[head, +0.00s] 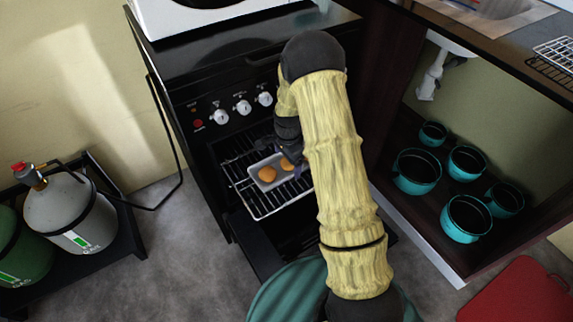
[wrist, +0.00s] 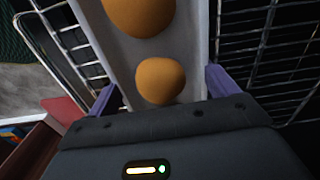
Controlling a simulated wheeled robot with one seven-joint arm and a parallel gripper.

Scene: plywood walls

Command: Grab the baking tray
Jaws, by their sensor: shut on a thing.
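The baking tray (head: 262,164) is small, narrow and light grey. It lies on or just above the pulled-out wire rack (head: 262,208) of the black oven in the head view. Two round golden-brown pieces of food (head: 267,174) sit in it. In the wrist view the tray (wrist: 197,50) runs away from my gripper (wrist: 160,88), with one finger at each side of its near end. My gripper is shut on the tray. In the head view my gripper (head: 291,152) is partly hidden by my arm. Contact between tray and rack cannot be told.
The oven (head: 188,88) is open, its door lowered below the rack. Gas cylinders (head: 70,210) stand at the left. An open cabinet with several teal pots (head: 467,218) is at the right. A red board or mat (head: 515,292) lies at the lower right. Grey floor is clear left of the oven.

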